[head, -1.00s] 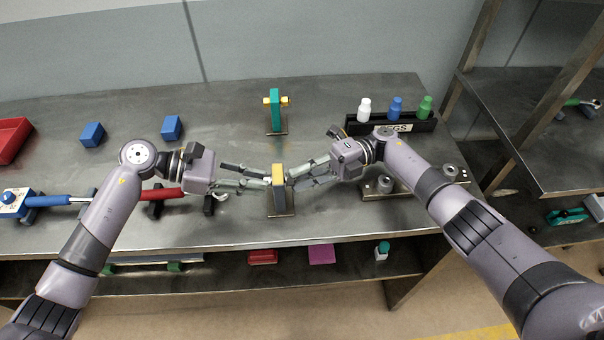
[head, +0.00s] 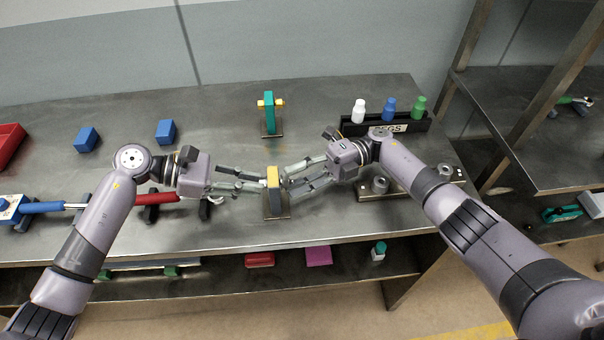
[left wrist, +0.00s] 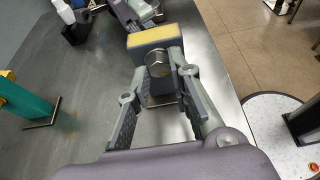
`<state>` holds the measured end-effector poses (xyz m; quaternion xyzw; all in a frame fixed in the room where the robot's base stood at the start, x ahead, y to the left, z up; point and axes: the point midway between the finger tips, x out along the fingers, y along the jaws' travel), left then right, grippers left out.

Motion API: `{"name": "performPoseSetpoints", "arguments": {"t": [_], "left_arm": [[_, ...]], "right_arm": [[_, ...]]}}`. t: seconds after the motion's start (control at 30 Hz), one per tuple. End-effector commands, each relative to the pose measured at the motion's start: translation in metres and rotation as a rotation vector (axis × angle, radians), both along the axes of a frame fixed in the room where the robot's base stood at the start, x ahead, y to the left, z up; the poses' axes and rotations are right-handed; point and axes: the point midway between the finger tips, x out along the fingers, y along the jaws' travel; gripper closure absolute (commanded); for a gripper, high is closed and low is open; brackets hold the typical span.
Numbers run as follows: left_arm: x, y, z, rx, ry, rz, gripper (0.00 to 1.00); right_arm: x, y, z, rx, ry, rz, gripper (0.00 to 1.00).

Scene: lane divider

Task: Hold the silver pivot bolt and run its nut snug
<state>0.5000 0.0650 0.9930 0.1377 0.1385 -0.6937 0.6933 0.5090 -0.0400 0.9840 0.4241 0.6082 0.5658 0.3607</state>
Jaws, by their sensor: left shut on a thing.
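The near stand (head: 274,196) is a dark block with a yellow top on a metal foot. The silver bolt's hex head (left wrist: 158,64) sticks out of its left face in the left wrist view. My left gripper (head: 262,186) is shut on that head from the left; its fingers (left wrist: 160,76) lie on both sides of it. My right gripper (head: 290,182) is on the stand's right side, fingers spread and pointing at the block. The nut is hidden by the right fingers and block.
A teal stand (head: 269,112) with a yellow bolt stands behind. A black rack (head: 400,124) with white, blue and green bottles is at back right. A metal plate with round parts (head: 380,186) lies beside my right arm. Blue blocks (head: 165,131) and red-handled tool (head: 158,198) are left.

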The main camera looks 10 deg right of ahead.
Motion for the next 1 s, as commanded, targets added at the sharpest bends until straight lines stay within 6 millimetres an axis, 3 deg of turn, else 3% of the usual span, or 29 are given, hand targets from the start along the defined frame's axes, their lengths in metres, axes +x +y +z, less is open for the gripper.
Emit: {"name": "performPoseSetpoints", "arguments": {"t": [0.17, 0.4, 1.0], "left_arm": [[0.001, 0.000, 0.001, -0.001, -0.002, 0.003, 1.00], [0.001, 0.000, 0.001, -0.001, -0.002, 0.003, 1.00], [0.001, 0.000, 0.001, -0.001, -0.003, 0.004, 1.00]], "right_arm": [[0.007, -0.013, 0.000, -0.002, -0.001, -0.003, 0.60], [0.021, -0.047, -0.002, -0.002, 0.001, -0.005, 0.60], [0.029, -0.069, -0.003, 0.000, -0.001, -0.001, 0.60]]}}
